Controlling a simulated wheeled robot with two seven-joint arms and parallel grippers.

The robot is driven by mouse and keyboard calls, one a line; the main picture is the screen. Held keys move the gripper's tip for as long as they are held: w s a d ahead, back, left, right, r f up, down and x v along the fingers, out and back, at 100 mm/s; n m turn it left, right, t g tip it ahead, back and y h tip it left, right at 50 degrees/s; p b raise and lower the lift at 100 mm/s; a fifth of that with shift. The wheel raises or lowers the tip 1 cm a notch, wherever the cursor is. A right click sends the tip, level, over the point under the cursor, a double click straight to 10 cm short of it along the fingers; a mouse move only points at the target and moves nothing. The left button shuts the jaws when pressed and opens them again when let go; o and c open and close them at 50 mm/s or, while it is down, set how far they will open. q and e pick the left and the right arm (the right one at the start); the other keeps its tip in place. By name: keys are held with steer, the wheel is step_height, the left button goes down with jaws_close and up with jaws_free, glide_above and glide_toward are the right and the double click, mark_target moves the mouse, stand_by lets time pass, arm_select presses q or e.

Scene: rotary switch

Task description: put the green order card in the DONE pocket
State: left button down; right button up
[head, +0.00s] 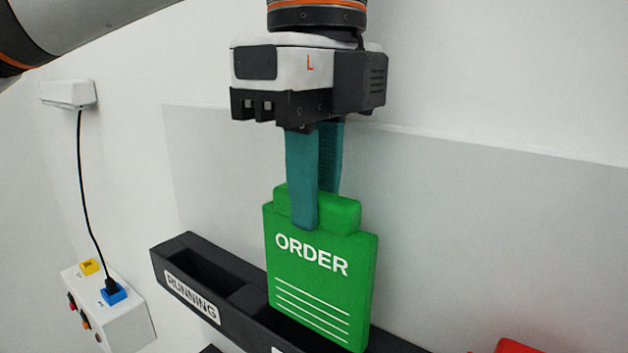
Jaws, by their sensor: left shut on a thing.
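The green order card (320,275) hangs upright in the middle of the head view, with ORDER and white lines on its face. My left gripper (316,210) is above it, its teal fingers shut on the card's top tab. The card's lower part overlaps a second pocket of the black rack (255,311). I cannot tell whether its bottom edge is inside that pocket or above it. That pocket's label is almost wholly cut off by the frame's bottom edge, so a DONE label cannot be read. My right gripper is not in view.
The rack's left pocket (205,265), labelled RUNNING, looks empty. A grey panel (215,170) stands behind the rack. A white control box (120,325) with a black cable (83,190) is at lower left. A red object (515,346) shows at bottom right.

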arm_select(q)
steer(key=shift+f, duration=0.1)
stand_by(0.4)
steer(key=shift+f+b, duration=0.65)
steer(key=shift+b, duration=0.05)
steer(key=c, duration=1.2)
jaws_free()
steer(key=shift+c, duration=0.2)
steer(key=shift+r, duration=0.15)
